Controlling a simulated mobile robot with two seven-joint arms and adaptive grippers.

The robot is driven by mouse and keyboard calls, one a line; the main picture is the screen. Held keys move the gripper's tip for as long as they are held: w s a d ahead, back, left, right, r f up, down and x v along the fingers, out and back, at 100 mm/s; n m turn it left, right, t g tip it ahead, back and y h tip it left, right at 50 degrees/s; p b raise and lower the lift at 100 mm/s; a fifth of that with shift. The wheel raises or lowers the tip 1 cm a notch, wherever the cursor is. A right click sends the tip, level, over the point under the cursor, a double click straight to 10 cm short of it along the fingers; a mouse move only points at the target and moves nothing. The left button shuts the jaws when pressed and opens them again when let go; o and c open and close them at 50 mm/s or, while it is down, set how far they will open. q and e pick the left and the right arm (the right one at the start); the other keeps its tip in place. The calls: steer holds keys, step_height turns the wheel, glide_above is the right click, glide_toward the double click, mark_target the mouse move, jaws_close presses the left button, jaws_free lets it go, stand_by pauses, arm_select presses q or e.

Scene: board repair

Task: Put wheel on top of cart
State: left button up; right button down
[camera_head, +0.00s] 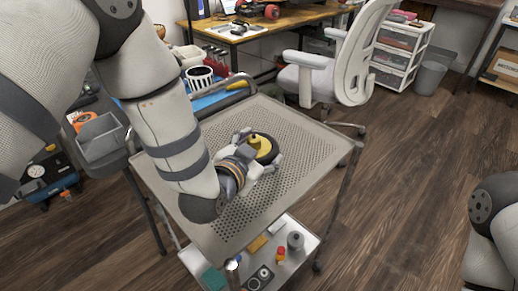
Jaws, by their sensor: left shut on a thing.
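A wheel (263,149) with a black tyre and a yellow hub is over the perforated top shelf of the cart (314,150). My left gripper (258,151) is shut on the wheel, with its fingers on either side of it. The wheel is at or just above the cart's top; I cannot tell if it touches. Part of the wheel is hidden by the gripper. Only a piece of my right arm shows at the lower right edge; its gripper is out of view.
The cart's lower shelf (309,240) holds several small items. An office chair (320,75) stands behind the cart, beside a desk (262,30). A drawer unit (400,52) and a grey bin (430,78) are at the back right. The wooden floor at right is clear.

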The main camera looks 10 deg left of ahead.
arm_select(q)
steer(key=shift+f, duration=0.15)
steer(key=o, duration=1.4)
steer(key=shift+o, duration=0.2)
steer(key=shift+s+r, duration=0.1)
steer(key=shift+r, duration=0.2)
steer(key=p+v, duration=0.1)
steer(key=v, duration=1.1)
steer(key=shift+p, duration=0.4)
arm_select(e)
steer(key=shift+w+r+t, duration=0.4)
steer(key=shift+w+r, duration=0.7)
arm_select(q)
steer(key=shift+f, duration=0.15)
